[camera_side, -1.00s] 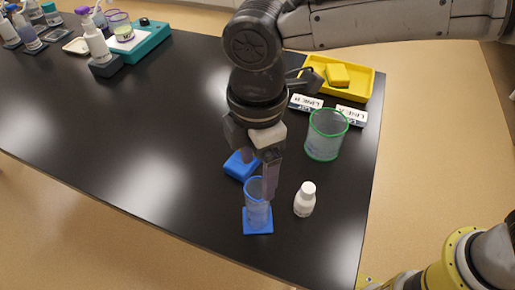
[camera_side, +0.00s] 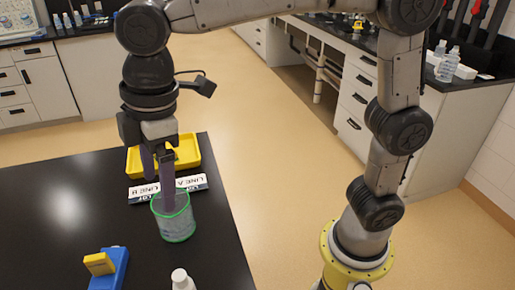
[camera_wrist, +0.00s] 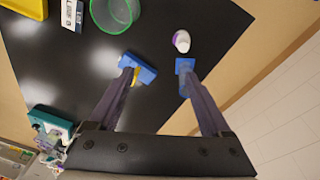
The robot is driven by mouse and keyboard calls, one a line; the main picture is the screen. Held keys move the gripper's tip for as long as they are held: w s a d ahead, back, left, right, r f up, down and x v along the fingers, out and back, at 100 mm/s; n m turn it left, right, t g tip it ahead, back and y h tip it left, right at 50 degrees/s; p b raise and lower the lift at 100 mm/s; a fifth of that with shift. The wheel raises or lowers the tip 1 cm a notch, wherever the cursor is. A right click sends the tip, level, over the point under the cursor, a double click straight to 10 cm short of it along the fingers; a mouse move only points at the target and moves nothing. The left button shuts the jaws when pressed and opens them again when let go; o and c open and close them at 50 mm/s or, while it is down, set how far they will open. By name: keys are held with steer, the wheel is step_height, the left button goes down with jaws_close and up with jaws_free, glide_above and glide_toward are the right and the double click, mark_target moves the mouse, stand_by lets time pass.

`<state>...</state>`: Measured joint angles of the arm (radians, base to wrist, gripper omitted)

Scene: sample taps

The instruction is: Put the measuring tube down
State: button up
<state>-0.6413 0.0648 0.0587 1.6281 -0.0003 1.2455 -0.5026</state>
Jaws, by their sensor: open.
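The measuring tube is outside the side view. In the wrist view its blue square foot (camera_wrist: 185,65) shows on the black table by the tip of my right-hand finger, which partly hides the clear bluish tube. I cannot tell whether finger and tube touch. My gripper (camera_side: 159,192) is open in the side view, fingers pointing down. The wrist view also shows my gripper (camera_wrist: 156,78) with its fingers wide apart and nothing held between them. A blue block with a yellow lever (camera_side: 110,270) lies near the left-hand fingertip in the wrist view.
A green-rimmed clear cup (camera_side: 174,222), label plates (camera_side: 168,189) and a yellow tray (camera_side: 186,153) stand near the table's edge. A small white bottle (camera_wrist: 181,41) stands close to the tube's foot. Bare black table lies to the left in the side view.

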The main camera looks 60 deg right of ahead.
steer(key=s+d+m+t, duration=0.1)
steer(key=s+d+m, duration=0.2)
steer(key=d, duration=0.3)
steer(key=s+d+f+m+t, duration=0.1)
steer(key=s+d+m, duration=0.2)
steer(key=d, duration=0.4)
steer(key=s+d+m+t, duration=0.1)
steer(key=s+d+m, duration=0.2)
steer(key=d, duration=0.3)
steer(key=shift+s+d+f+m, duration=0.2)
steer(key=shift+s+d+m, duration=0.05)
steer(key=shift+s+m, duration=0.05)
steer(key=s+d+f+m, duration=0.1)
steer(key=s+d+f+m+t, duration=0.1)
steer(key=s, duration=0.1)
steer(key=s+d+f+m+h, duration=0.1)
steer(key=shift+s+d, duration=0.15)
steer(key=shift+s, duration=0.05)
steer(key=shift+o, duration=0.4)
steer(key=shift+s+d+f+m, duration=0.2)
steer(key=shift+s+f+m, duration=0.05)
steer(key=shift+f+m, duration=0.1)
